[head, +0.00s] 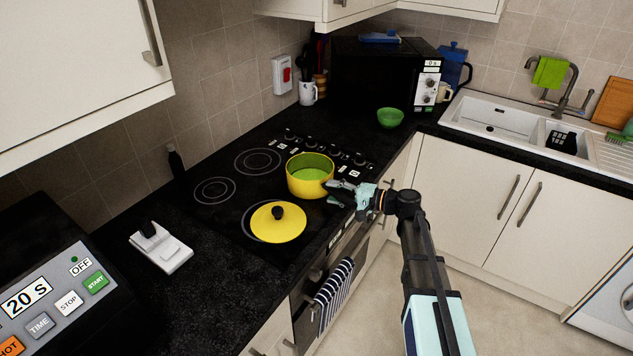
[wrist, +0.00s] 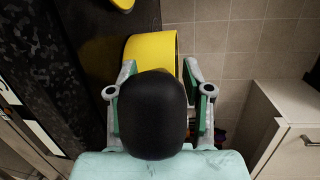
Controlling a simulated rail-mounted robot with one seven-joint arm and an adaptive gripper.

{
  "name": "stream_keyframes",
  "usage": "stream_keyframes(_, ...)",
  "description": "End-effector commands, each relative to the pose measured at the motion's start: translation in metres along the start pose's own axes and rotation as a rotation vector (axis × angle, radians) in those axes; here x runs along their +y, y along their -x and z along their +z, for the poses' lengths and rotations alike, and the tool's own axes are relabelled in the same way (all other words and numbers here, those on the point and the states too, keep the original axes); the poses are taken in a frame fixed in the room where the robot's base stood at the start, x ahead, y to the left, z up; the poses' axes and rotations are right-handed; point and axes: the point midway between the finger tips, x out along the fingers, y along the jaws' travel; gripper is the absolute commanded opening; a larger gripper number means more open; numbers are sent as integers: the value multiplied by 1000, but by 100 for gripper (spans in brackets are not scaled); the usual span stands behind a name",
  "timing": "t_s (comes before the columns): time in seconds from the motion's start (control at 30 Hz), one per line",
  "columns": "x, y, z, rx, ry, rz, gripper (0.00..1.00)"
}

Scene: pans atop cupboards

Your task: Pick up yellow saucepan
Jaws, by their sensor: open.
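The yellow saucepan (head: 309,180) with a green inside stands on the black hob, without its lid. Its yellow lid (head: 274,221) with a black knob lies on the hob in front of it. My gripper (head: 343,190) is at the right side of the saucepan, by its handle. In the wrist view the black handle (wrist: 153,115) lies between the open fingers of my gripper (wrist: 158,95), and the yellow saucepan wall (wrist: 151,46) is just beyond. Whether the fingers touch the handle cannot be told.
The black hob (head: 225,215) sits in the dark worktop. A green bowl (head: 390,117) and a black microwave (head: 375,75) are behind. A white sink (head: 490,118) is at the right. A striped towel (head: 333,292) hangs on the oven front below. The floor at the right is clear.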

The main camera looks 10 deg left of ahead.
Motion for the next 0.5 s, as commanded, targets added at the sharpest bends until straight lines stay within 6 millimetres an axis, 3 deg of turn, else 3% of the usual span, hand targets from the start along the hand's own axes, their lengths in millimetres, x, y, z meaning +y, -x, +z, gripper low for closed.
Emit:
stream_keyframes(0.03, 0, 0, 0, 0, 0, 0, 50)
stream_keyframes(0.17, 0, 0, 0, 0, 0, 0, 4)
stream_keyframes(0.2, 0, 0, 0, 0, 0, 0, 0)
stream_keyframes(0.5, -1, 0, 0, -1, 0, -3, 0)
